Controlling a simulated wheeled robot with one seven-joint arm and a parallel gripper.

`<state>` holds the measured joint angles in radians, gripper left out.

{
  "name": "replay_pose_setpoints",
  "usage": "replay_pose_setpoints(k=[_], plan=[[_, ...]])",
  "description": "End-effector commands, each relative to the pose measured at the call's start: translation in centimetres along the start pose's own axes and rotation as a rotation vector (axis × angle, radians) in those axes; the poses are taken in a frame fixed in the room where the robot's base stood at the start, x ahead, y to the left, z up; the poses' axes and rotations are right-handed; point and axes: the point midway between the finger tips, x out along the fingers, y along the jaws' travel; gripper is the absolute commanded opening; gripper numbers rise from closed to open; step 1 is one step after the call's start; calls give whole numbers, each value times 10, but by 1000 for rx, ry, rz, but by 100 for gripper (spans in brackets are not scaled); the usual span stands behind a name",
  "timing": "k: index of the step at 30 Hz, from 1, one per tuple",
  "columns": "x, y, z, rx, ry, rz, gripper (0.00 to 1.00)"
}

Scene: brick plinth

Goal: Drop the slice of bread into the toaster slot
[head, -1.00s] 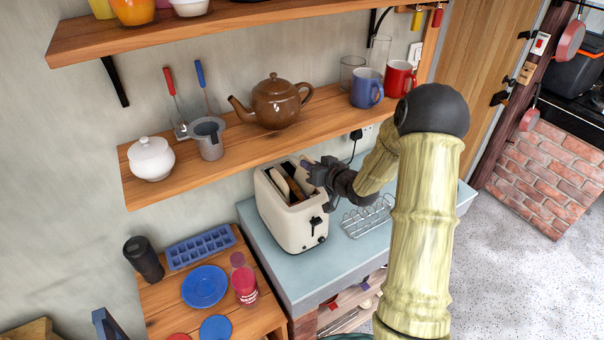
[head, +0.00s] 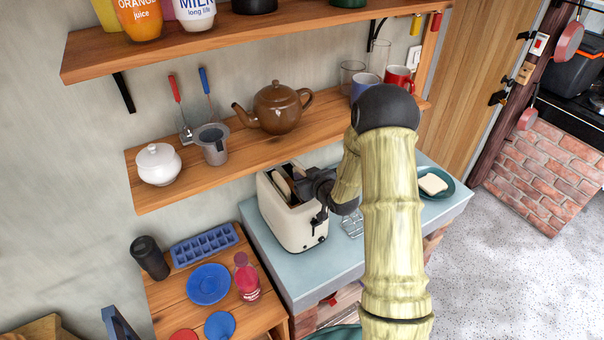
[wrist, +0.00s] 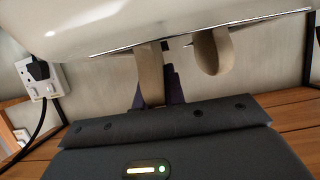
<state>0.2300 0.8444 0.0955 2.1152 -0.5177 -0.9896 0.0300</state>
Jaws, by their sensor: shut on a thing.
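The cream toaster (head: 292,224) stands on the blue-grey counter, with dark slots on top. In the head view a slice of bread (head: 281,186) shows at the slots. My gripper (head: 301,183) is at the toaster's top right, partly hidden by its own wrist. In the wrist view the toaster (wrist: 120,22) fills the top edge. My gripper (wrist: 155,95) is shut on a slice of bread (wrist: 150,72), seen edge-on against the toaster. A second slice (wrist: 212,52) with a rounded end sticks out beside it. How deep the held slice sits is hidden.
A wire rack (head: 352,224) stands right of the toaster, partly behind my arm. A green plate (head: 446,190) with a pale slab is at the counter's right. The wooden shelf (head: 235,168) with a brown teapot (head: 277,108) runs above and behind. A bottle (head: 246,278) stands lower left.

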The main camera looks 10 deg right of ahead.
Motion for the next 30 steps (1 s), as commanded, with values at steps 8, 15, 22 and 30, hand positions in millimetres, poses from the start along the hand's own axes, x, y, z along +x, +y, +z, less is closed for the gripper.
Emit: replay_pose_setpoints(k=[8, 15, 22, 30], plan=[[3, 0, 7, -1, 3, -1, 0], [5, 0, 11, 0, 3, -1, 0], [4, 0, 10, 1, 3, -1, 33], [3, 0, 7, 1, 3, -1, 33]])
